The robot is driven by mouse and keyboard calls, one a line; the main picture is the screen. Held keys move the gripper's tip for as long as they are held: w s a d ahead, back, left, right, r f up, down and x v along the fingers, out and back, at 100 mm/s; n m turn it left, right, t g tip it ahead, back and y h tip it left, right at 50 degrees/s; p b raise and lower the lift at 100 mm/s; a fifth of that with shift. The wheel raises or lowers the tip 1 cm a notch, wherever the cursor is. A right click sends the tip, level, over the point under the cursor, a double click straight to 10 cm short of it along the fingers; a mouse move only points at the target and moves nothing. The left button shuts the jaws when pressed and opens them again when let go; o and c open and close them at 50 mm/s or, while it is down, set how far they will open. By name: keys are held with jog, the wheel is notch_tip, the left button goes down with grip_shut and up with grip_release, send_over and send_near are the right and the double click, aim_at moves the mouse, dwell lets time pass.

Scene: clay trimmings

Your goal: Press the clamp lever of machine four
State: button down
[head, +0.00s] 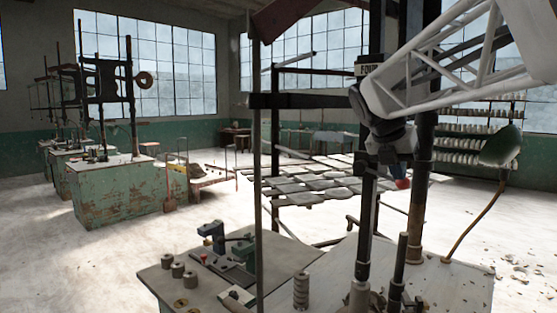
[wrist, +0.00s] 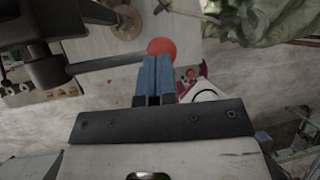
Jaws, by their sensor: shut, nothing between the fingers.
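A round red piece (wrist: 161,47), perhaps the clamp lever's knob, shows just past the fingertips. A bit of red (head: 402,183) also shows under the fingers in the head view. I cannot tell whether they touch.
A side bench (head: 160,272) holds spools, a small vise (head: 212,232) and tools. A thin post (head: 257,150) and a brown hose (head: 480,220) stand near the machine. Green cloth (wrist: 270,20) lies at the wrist view's upper right. Other machines (head: 110,190) line the left.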

jog(key=w+a+f+t+y, duration=0.1)
jog(key=w+a+f, duration=0.1)
jog(key=f, duration=0.3)
jog(key=w+a+f+m+t+y, duration=0.1)
jog(key=w+a+f+t+y, duration=0.1)
jog(key=f, duration=0.4)
jog(key=shift+w+a+f+t+y, duration=0.2)
jog(key=shift+w+a+t+y, duration=0.1)
jog(key=shift+w+a, duration=0.3)
dwell(0.6)
dwell(0.4)
jog(key=shift+s, duration=0.15)
jog(key=s+d+r, duration=0.1)
jog(key=s+r, duration=0.1)
jog(key=s, duration=0.4)
jog(key=s+d+r, duration=0.2)
jog(key=s, duration=0.4)
jog(key=shift+s+d+r, duration=0.2)
jog(key=shift+s+d, duration=0.1)
jog(key=shift+s+f+m, duration=0.1)
jog(key=shift+m, duration=0.2)
